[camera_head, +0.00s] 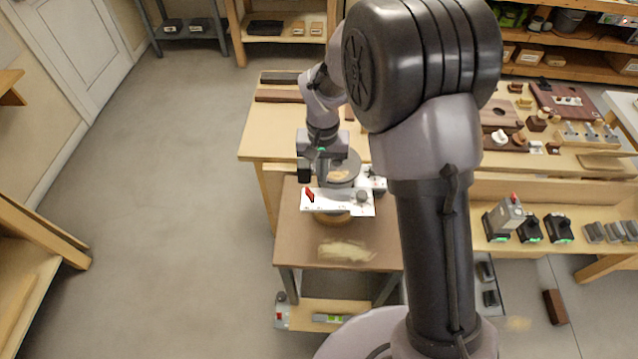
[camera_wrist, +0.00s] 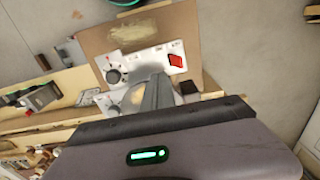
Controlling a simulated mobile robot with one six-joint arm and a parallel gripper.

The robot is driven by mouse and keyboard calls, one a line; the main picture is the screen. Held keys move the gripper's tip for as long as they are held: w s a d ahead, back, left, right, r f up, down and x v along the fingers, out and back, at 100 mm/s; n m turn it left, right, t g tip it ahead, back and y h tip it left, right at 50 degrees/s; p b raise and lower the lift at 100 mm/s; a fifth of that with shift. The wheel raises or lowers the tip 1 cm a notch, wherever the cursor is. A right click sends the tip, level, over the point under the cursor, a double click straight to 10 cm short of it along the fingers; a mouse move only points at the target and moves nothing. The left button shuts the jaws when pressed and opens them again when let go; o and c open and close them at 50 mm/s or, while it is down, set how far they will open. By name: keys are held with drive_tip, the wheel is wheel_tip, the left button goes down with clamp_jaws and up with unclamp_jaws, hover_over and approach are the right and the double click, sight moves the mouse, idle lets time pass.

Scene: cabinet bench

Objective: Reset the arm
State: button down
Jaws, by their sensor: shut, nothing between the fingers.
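My gripper (camera_head: 322,178) is at the end of my arm, above the small brown side table (camera_head: 300,235). In the wrist view my gripper (camera_wrist: 155,95) shows its fingers together with nothing between them. Right by it is a machine with a white control panel (camera_head: 340,202) that has a red switch (camera_head: 310,195) and a dark knob (camera_head: 361,196). In the wrist view the panel (camera_wrist: 145,60), the red switch (camera_wrist: 176,60) and the knob (camera_wrist: 113,76) show just beyond the fingertips. I cannot tell whether the fingers touch the machine.
A wooden bench (camera_head: 262,130) stands behind, with dark wood strips (camera_head: 280,96) on it. Black tool units (camera_head: 528,229) and grey blocks (camera_head: 605,232) sit on the right-hand shelf. A pale dusty patch (camera_head: 346,250) marks the side table. The floor (camera_head: 180,190) at left is clear.

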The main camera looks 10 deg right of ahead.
wheel_tip(320, 180, up, 3)
drive_tip(key=shift+f+p, duration=0.1)
drive_tip(key=shift+p, duration=0.75)
drive_tip(key=s+d+r+m+t+b, duration=0.1)
drive_tip(key=s+d+r+t+b, duration=0.1)
drive_tip(key=s+r+b, duration=0.45)
drive_tip(key=s+d+m+t+y+b, duration=0.1)
drive_tip(key=s+b, duration=0.6)
drive_tip(key=s, duration=1)
drive_tip(key=d+t+y, duration=0.1)
drive_tip(key=t, duration=0.1)
drive_tip(key=shift+s+m+t+b, duration=0.15)
drive_tip(key=shift+m+t+b, duration=0.15)
drive_tip(key=shift+t+b, duration=0.1)
drive_tip(key=shift+d+r, duration=0.1)
drive_tip(key=shift+r, duration=0.05)
